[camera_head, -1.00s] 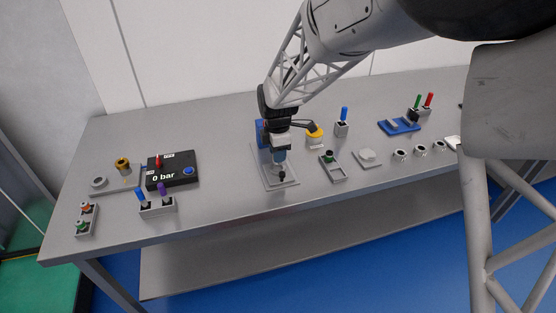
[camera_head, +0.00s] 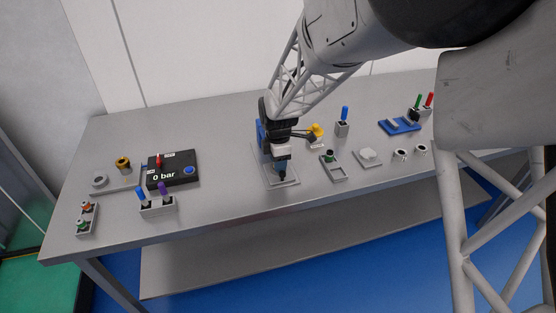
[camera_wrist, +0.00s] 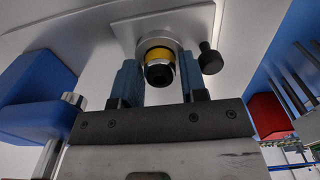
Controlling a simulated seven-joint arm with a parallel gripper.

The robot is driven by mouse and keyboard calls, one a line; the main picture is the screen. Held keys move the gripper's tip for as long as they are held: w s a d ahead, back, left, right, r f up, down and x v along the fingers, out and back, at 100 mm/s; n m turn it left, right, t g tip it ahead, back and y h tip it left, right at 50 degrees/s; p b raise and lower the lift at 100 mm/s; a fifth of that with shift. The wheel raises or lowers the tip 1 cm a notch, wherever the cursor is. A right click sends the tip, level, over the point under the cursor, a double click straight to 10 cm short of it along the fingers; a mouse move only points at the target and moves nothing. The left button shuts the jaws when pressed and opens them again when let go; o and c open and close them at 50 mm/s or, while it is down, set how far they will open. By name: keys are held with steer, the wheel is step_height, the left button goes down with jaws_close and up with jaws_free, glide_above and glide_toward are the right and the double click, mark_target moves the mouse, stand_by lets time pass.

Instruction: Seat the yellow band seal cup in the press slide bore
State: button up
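The yellow band seal cup (camera_wrist: 160,56) is a small dark cylinder with a yellow band, between my fingertips in the wrist view. In the head view my gripper (camera_head: 281,165) points down over the press plate (camera_head: 287,183), and the cup cannot be made out there.
A black knob (camera_wrist: 211,60) stands close to the right finger, and a blue block (camera_wrist: 40,100) is at left. A yellow-topped part (camera_head: 315,131) stands just right of my gripper. A black gauge box (camera_head: 173,169) and a two-place carrier (camera_head: 87,218) are farther left.

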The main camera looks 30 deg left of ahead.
steer(key=shift+r, duration=0.15)
step_height(320, 180, up, 12)
stand_by(0.9)
stand_by(0.8)
steer(key=s+d+r+m, duration=0.2)
steer(key=d+r+m, duration=0.2)
steer(key=d, duration=0.7)
steer(key=s+d+r+m+t, duration=0.1)
steer(key=d+r+m, duration=0.3)
steer(key=d, duration=0.6)
steer(key=s+d+r+m, duration=0.25)
steer(key=d+m, duration=0.25)
steer(key=d, duration=0.6)
steer(key=s+d+m+t, duration=0.1)
steer(key=s+d+m, duration=1.3)
steer(key=s+d, duration=0.5)
steer(key=shift+d+f+t, duration=0.3)
steer(key=shift+d+f, duration=0.05)
steer(key=shift+d, duration=0.35)
